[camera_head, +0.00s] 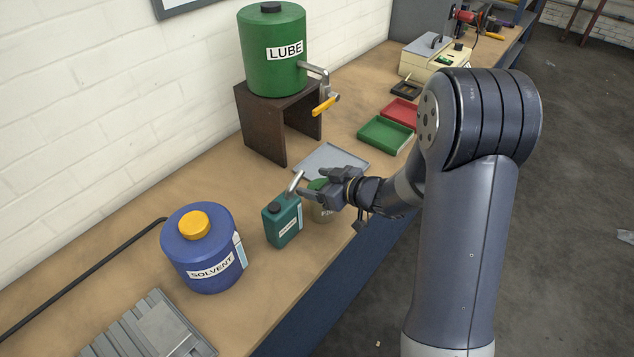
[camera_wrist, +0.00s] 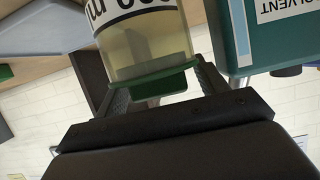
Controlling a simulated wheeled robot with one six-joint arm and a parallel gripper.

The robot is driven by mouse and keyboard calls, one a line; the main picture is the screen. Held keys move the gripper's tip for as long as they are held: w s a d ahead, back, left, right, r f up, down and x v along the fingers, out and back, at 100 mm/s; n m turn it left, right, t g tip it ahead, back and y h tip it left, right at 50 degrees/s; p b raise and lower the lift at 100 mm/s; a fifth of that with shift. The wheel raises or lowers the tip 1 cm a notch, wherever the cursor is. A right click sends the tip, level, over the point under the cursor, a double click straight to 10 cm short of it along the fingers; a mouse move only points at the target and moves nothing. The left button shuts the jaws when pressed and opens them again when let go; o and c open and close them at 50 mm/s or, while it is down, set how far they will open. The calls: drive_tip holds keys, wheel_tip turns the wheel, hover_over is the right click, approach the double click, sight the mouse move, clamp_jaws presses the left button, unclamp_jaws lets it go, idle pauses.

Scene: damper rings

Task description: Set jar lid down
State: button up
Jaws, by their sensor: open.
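A jar (camera_head: 322,216) of cloudy tan color stands on the bench. It also shows upside down in the wrist view, with a black-lettered label (camera_wrist: 130,12). The green jar lid (camera_head: 318,184) is at the jar's mouth; in the wrist view the lid (camera_wrist: 150,82) appears to sit on the jar's rim. My gripper (camera_head: 325,188) is over the jar top. In the wrist view my gripper (camera_wrist: 162,88) has its fingers apart, one on each side of the lid. Whether a finger touches the lid I cannot tell.
A teal solvent can (camera_head: 283,222) stands close beside the jar on the left. A blue solvent drum (camera_head: 203,255) is nearer. A grey tray (camera_head: 330,160) lies behind the jar, with green (camera_head: 385,137) and red (camera_head: 401,112) trays beyond. The lube tank (camera_head: 272,60) stands on a brown stand.

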drive_tip(key=v, duration=1)
drive_tip(key=shift+s+d+f, duration=0.2)
drive_tip(key=shift+s, duration=0.3)
drive_tip(key=shift+w, duration=0.1)
drive_tip(key=x, duration=0.3)
drive_tip(key=r+x, duration=0.1)
drive_tip(key=x, duration=0.3)
drive_tip(key=p+x, duration=0.1)
drive_tip(key=x, duration=0.2)
drive_tip(key=shift+w+a+r, duration=0.1)
drive_tip(key=shift+w+a, duration=0.25)
drive_tip(key=shift+w, duration=0.2)
drive_tip(key=shift+d+r+b, duration=0.1)
drive_tip(key=shift+r+b, duration=0.1)
drive_tip(key=shift+b, duration=0.15)
drive_tip(key=shift+s+r, duration=0.1)
drive_tip(key=shift+r, duration=0.7)
drive_tip(key=shift+f, duration=0.15)
